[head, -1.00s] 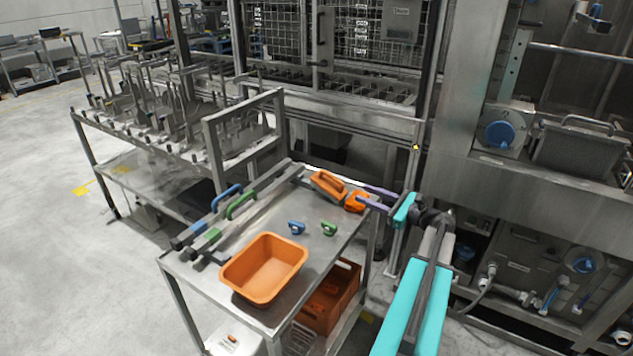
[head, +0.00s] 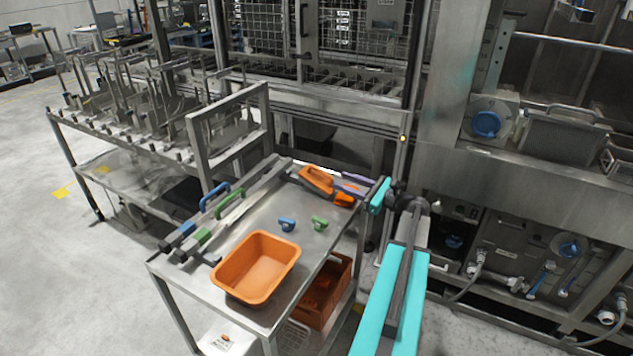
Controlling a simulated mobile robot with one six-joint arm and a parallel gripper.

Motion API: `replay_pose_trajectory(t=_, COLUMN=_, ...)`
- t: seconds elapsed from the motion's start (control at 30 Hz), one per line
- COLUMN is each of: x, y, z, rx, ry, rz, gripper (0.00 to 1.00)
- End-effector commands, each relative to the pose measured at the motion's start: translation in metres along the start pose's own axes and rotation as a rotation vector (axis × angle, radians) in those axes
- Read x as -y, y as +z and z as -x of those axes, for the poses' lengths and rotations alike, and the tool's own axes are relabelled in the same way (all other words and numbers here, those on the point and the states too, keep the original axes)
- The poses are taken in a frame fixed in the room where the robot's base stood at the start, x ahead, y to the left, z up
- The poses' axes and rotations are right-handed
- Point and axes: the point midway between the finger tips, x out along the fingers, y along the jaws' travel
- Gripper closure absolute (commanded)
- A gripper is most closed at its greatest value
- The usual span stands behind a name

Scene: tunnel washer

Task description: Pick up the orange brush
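Two orange items lie at the far right corner of the steel cart top. One is a longer orange piece with a raised handle (head: 317,180), which looks like the orange brush. The other is a smaller, rounder orange item (head: 344,199) just to its right and nearer to me; I cannot tell its kind. Contact cannot be made out.
The cart top holds an orange tub (head: 257,268), a small blue item (head: 287,224), a small green item (head: 320,223), and long blue-handled and green-handled tools (head: 215,212) along the left. A steel machine frame (head: 350,118) stands close behind.

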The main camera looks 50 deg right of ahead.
Motion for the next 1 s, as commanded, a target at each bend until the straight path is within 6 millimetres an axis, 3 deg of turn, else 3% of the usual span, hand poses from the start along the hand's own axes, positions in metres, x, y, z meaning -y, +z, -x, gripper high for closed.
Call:
replay_pose_trajectory(t=0.2, x=0.0, y=0.001, z=-0.034, rx=0.0, ry=0.002, rz=-0.001, gripper=0.65)
replay_pose_trajectory(t=0.4, x=0.0, y=0.001, z=-0.054, rx=0.0, ry=0.001, rz=0.0, gripper=0.65)
replay_pose_trajectory(t=1.0, x=0.001, y=0.002, z=-0.068, rx=0.0, ry=0.004, rz=0.0, gripper=0.65)
